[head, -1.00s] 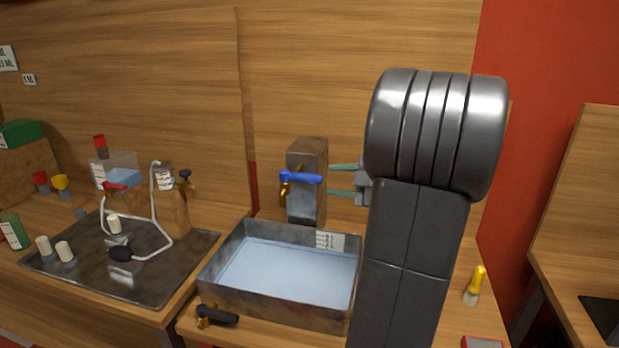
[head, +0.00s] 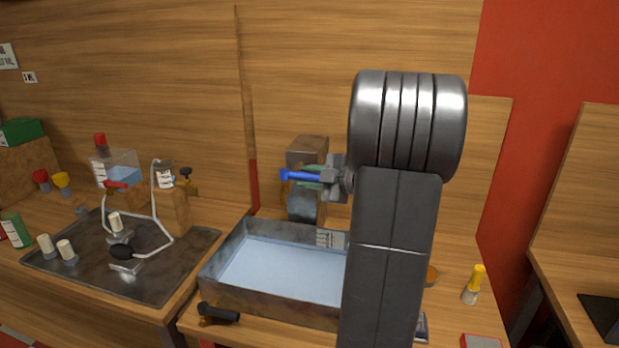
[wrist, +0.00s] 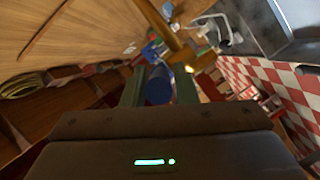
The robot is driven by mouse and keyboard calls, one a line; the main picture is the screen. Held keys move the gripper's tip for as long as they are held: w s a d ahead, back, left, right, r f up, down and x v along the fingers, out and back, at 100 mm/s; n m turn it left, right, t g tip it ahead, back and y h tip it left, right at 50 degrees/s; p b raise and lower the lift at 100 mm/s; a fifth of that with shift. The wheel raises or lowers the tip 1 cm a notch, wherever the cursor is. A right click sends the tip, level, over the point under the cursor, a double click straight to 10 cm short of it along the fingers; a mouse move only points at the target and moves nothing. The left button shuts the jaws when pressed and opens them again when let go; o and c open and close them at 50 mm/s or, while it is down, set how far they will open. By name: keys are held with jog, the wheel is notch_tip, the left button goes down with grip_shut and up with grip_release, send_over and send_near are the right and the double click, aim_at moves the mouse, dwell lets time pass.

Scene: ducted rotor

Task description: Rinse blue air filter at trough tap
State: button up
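The metal trough (head: 255,296) stands on the wooden bench and holds pale blue water. Behind it, a tap with a blue lever handle (head: 292,175) and a brass body is mounted on a brown block (head: 306,150). My gripper (head: 310,176) is at the lever, with one green finger above it and one below. In the wrist view the blue handle (wrist: 158,86) fills the gap between the two fingers, which look shut on it. No blue air filter can be made out. My arm hides the right side of the trough and part of the bench.
On the left, a dark metal tray (head: 150,281) holds white-topped pieces and a grey hose. A black-handled valve (head: 218,313) is at the trough's front left. A yellow-handled brush (head: 474,284) and a red box (head: 482,341) are at right.

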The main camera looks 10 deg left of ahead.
grip_shut()
jog(key=s+m+t+h+b, duration=0.1)
jog(key=t, duration=0.1)
jog(key=m+t+h+b, duration=0.1)
jog(key=m, duration=0.1)
jog(key=shift+s+a+t, duration=0.15)
jog(key=shift+s+t, duration=0.25)
jog(key=shift+o, duration=2.1)
grip_release()
jog(key=v, duration=1.4)
jog(key=shift+w+a, duration=0.1)
jog(key=shift+a, duration=0.1)
jog(key=x, duration=1.3)
jog(key=shift+w+a+f, duration=0.15)
jog(key=shift+w+a, duration=0.05)
